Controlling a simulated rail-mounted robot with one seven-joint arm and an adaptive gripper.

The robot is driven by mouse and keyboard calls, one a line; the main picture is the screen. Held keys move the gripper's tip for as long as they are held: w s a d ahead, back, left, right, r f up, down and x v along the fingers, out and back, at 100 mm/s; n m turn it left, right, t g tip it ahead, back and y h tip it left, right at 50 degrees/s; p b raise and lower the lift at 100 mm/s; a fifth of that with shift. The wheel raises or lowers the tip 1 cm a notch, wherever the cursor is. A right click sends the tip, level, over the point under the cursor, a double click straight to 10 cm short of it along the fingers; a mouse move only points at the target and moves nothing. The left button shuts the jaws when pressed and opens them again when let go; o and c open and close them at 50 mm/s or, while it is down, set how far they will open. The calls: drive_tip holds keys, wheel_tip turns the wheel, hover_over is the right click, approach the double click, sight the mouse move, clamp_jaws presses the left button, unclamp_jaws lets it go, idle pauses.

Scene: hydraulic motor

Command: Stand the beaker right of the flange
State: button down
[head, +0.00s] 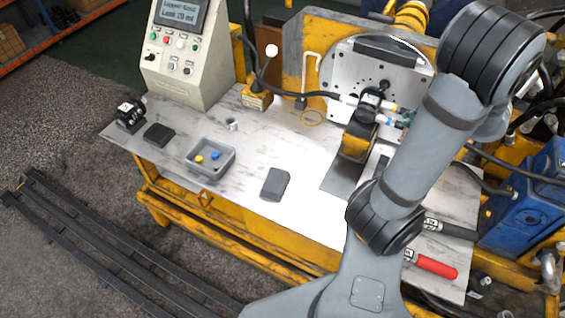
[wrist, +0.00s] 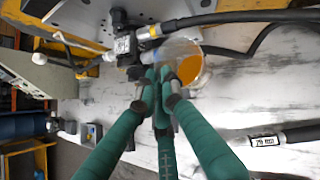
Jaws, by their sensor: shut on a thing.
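The beaker (wrist: 190,52) is clear and round, with orange inside, in the wrist view. My gripper (wrist: 163,82) has green fingers shut on its near side. The fingers hide part of the beaker, and I cannot tell whether its base touches the table. A round grey plate with bolt holes, apparently the flange (head: 345,72), stands upright at the back of the bench. The black motor body with hose fittings (head: 370,103) is in front of it; in the wrist view it (wrist: 124,44) is just left of the beaker.
The marbled bench (head: 235,195) has bare room at front centre. A grey tray (head: 190,165) with yellow and blue pieces, a dark block (head: 275,184) and a control console (head: 190,85) stand left. Black hoses cross the back.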

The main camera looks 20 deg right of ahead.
drive_tip(key=s+d+f+b, duration=0.3)
drive_tip(key=s+d+f, duration=0.25)
drive_tip(key=s, duration=0.25)
drive_tip(key=w+d+f+b, duration=0.2)
drive_tip(key=w+d+f, duration=0.5)
drive_tip(key=w+f, duration=0.2)
drive_tip(key=shift+w+d+f+m+h+b, duration=0.15)
drive_tip(key=shift+w+f+m+h+b, duration=0.2)
drive_tip(key=shift+f, duration=0.3)
drive_tip(key=shift+f, duration=0.2)
drive_tip(key=c, duration=1.9)
unclamp_jaws()
drive_tip(key=shift+s, duration=0.1)
drive_tip(key=shift+r, duration=0.1)
